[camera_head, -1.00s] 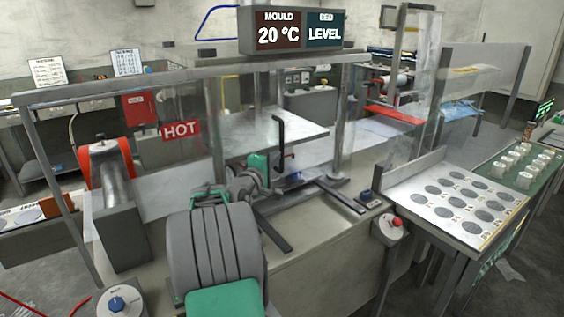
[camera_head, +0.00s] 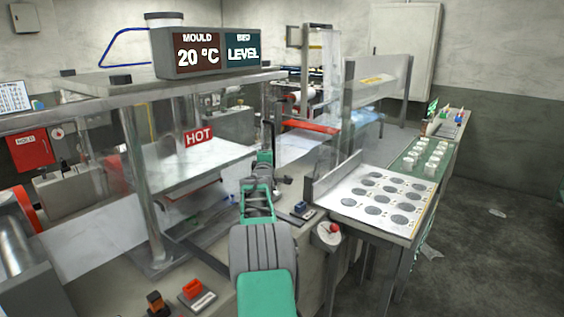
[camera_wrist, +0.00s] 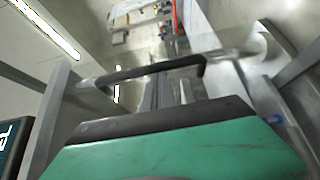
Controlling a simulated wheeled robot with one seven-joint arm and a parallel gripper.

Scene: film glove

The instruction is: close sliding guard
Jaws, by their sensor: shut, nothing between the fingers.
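The sliding guard is a clear panel with a red HOT sign (camera_head: 199,136) on it, in front of the press in the head view. Its dark upright handle (camera_head: 268,140) is at the panel's right side. The handle (camera_wrist: 150,73) also crosses the wrist view as a dark bar just beyond the green gripper body. My gripper (camera_head: 264,158) is at the handle's lower part, end-on and partly hidden by my arm. It is shut with nothing between the fingers. Whether it touches the handle cannot be told.
Overhead is a frame with a display (camera_head: 205,50) reading MOULD 20 °C and LEVEL. To the right stand a clear upright panel (camera_head: 345,150), a white tray with dark round recesses (camera_head: 322,200) and a red-button box (camera_head: 328,234). Open floor (camera_head: 480,245) lies at far right.

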